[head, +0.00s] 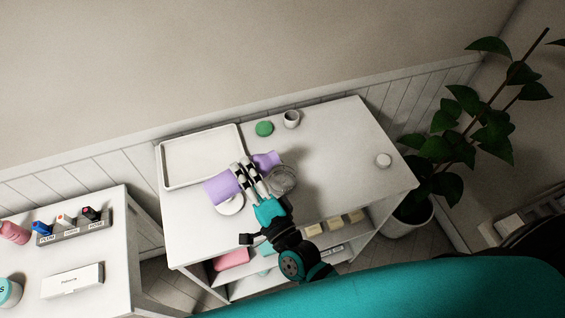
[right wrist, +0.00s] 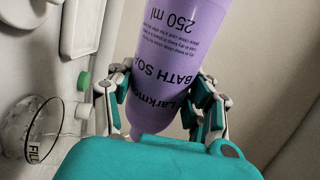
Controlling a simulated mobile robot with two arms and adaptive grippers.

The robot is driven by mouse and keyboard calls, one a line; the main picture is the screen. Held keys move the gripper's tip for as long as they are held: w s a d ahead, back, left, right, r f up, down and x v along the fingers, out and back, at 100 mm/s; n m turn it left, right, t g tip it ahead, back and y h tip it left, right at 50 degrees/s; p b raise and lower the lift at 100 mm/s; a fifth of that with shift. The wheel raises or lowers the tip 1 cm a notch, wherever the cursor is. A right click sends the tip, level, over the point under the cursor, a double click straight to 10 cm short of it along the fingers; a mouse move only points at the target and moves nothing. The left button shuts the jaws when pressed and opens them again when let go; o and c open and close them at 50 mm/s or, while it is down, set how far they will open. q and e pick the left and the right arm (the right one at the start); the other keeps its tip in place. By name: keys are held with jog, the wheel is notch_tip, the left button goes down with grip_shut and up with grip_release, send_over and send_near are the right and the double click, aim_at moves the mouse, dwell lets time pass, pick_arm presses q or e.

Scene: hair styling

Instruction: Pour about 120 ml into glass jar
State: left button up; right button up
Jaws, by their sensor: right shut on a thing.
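My right gripper (head: 246,174) is shut around the middle of a purple bottle (head: 221,189), above the white table. The bottle is tipped well over, with its wide end at the left and its narrower end at the right, close to the glass jar (head: 283,179). In the right wrist view, the bottle (right wrist: 172,40) reads "BATH SO" and "250 ml" upside down between the fingers. The jar (right wrist: 22,122) shows at the left there, with a "FILL" mark. I cannot make out a stream or the jar's level. My left gripper is out of view.
A white tray (head: 201,131) lies at the table's back left. A white round piece (head: 230,206) is in front of the bottle. The table's right side is clear.

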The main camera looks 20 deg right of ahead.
aim_at(239, 185)
jog(key=shift+a+r+m+p, duration=0.3)
jog(key=shift+r+m+p, duration=0.15)
jog(key=shift+m, duration=0.35)
dwell(0.5)
jog(key=shift+r+m, duration=0.3)
jog(key=shift+m, duration=0.1)
dwell(0.6)
jog(key=shift+f, duration=0.1)
jog(key=f+n+b, duration=0.2)
jog(key=shift+s+a+f+n, duration=0.1)
jog(key=shift+a+f+n, duration=0.1)
jog(key=shift+f+n, duration=0.1)
jog(key=shift+a+n+y, duration=0.1)
jog(key=shift+n+y, duration=0.2)
jog(key=shift+n, duration=0.5)
jog(key=shift+s+a+f+n+b, duration=0.1)
jog(key=shift+a+f+n+b, duration=0.25)
jog(key=shift+f+n, duration=0.35)
jog(key=shift+r, duration=0.25)
jog(key=shift+d, duration=0.1)
